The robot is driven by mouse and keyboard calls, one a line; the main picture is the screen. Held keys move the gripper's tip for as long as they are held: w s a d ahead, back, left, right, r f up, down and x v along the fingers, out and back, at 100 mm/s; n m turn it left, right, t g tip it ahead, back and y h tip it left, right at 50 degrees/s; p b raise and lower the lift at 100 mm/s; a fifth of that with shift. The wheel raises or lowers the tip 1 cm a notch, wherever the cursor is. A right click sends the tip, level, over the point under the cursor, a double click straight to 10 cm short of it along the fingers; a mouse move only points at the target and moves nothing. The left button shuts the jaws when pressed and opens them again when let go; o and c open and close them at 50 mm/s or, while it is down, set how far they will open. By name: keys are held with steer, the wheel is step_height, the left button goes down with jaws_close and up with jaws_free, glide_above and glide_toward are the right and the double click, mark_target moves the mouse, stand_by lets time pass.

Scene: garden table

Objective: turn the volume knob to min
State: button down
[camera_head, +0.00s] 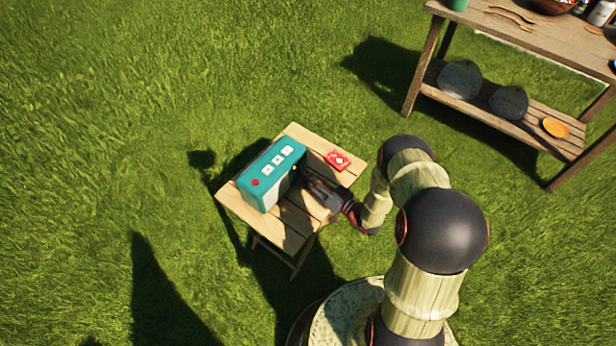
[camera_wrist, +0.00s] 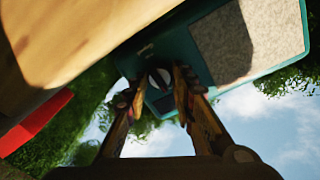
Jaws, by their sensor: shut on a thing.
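A teal radio (camera_head: 268,192) stands on a small wooden folding table (camera_head: 278,233), with a red button and several white buttons on top. My gripper (camera_head: 309,184) reaches the radio's front face from the right. In the wrist view the radio (camera_wrist: 202,75) appears tilted, with its grey speaker panel at the right. A round, pale-faced volume knob (camera_wrist: 160,77) sits between my fingertips, and my gripper (camera_wrist: 157,88) is shut on it. The knob is hidden in the head view, and I cannot read its setting.
A red card box (camera_head: 338,160) lies on the small table behind my gripper; its red side shows in the wrist view (camera_wrist: 35,122). A larger wooden table (camera_head: 540,40) with bowls and utensils stands at upper right. Open grass surrounds the small table.

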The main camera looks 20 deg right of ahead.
stand_by(0.3)
steer(key=c, duration=1.5)
jaws_free()
steer(key=shift+c, duration=0.2)
steer(key=shift+o, duration=0.3)
steer(key=v, duration=1.2)
steer(key=shift+a, duration=0.1)
